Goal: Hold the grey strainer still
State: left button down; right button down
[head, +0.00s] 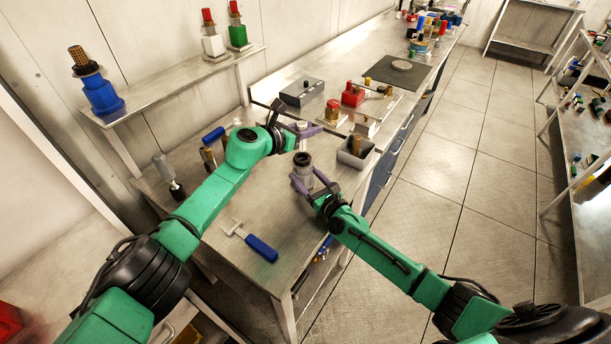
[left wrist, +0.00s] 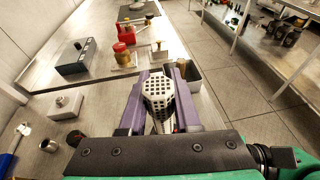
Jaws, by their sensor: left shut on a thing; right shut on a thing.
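The grey strainer (head: 303,173) is a short upright cylinder with a dark, open-looking top. In the head view my right gripper (head: 313,184) has its purple fingers shut around it, above the front part of the bench. My left gripper (head: 303,130) is higher and just behind it, shut on a pale perforated basket (left wrist: 157,90). In the left wrist view the basket sits between the two purple fingers, its square holes showing. In the head view the basket is small and partly covered by the fingers. It looks apart from the strainer.
A grey open bin (head: 355,152) stands right of the grippers. A grey box (head: 302,92) and red parts (head: 353,95) lie behind. A blue-handled tool (head: 260,246) lies at the front of the bench (head: 225,270). A wall shelf (head: 170,86) holds bottles.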

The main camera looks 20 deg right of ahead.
pick_arm(q)
jog(key=c, duration=1.5)
grip_release()
grip_shut()
jog(key=shift+f, duration=1.65)
jog(key=shift+f, duration=0.15)
jog(key=shift+f, duration=0.1)
dwell(2.2)
jog(key=shift+r, duration=0.25)
jog(key=shift+f, duration=0.1)
dwell(1.1)
jog(key=shift+f, duration=0.15)
